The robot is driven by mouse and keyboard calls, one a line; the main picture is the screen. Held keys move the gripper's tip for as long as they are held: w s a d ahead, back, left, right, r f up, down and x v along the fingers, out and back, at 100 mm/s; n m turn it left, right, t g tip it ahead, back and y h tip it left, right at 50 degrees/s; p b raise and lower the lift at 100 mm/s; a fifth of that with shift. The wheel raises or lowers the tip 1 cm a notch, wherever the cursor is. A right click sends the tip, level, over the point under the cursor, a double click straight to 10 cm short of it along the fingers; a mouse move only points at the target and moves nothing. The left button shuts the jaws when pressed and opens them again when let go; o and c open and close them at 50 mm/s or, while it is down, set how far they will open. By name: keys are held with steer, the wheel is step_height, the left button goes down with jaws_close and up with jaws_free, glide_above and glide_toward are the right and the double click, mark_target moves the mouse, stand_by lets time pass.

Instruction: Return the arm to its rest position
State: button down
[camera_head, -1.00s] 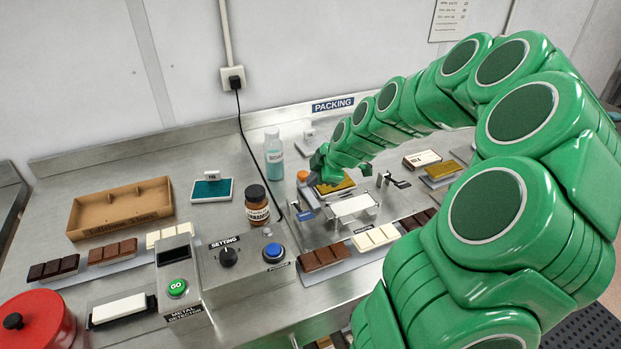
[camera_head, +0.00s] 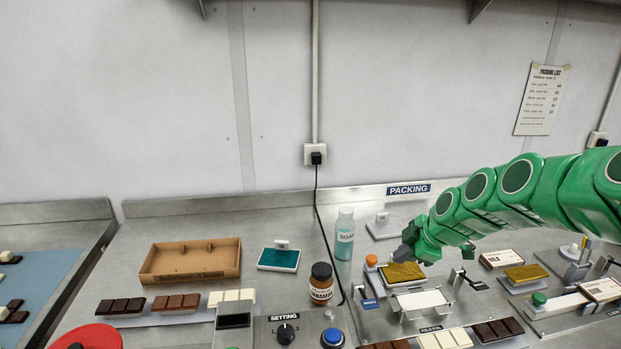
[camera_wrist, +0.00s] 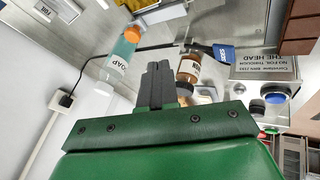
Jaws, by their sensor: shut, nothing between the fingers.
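My green arm reaches in from the right side of the head view. My gripper (camera_head: 405,252) is above the packing bench (camera_head: 290,225), near a gold foil-covered pad (camera_head: 403,272) and to the right of the soap bottle (camera_head: 344,236). In the wrist view the dark fingers of my gripper (camera_wrist: 157,72) are closed together with nothing between them. The soap bottle (camera_wrist: 121,56) shows left of the fingers and a brown jar (camera_wrist: 188,68) to their right. The upper part of my arm is outside the head view.
A cardboard tray (camera_head: 190,277), a teal pad (camera_head: 279,259) and the brown jar (camera_head: 321,285) stand on the bench. A white folding fixture (camera_head: 422,300) is in front of the gold pad. Chocolate bars (camera_head: 176,302) line the front. A packing list (camera_head: 542,98) hangs on the wall.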

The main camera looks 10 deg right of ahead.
steer(key=s+a+r+m+g, duration=0.2)
steer(key=s+a+m+g, duration=0.25)
steer(key=s+a, duration=0.75)
steer(key=s+a+m+g+h, duration=0.1)
steer(key=s+m, duration=0.4)
steer(key=s, duration=0.5)
steer(key=s+a+m+g+h, duration=0.2)
steer(key=s+m, duration=0.3)
steer(key=s, duration=0.5)
steer(key=shift+s+a+f, duration=0.15)
steer(key=shift+s+a, duration=0.2)
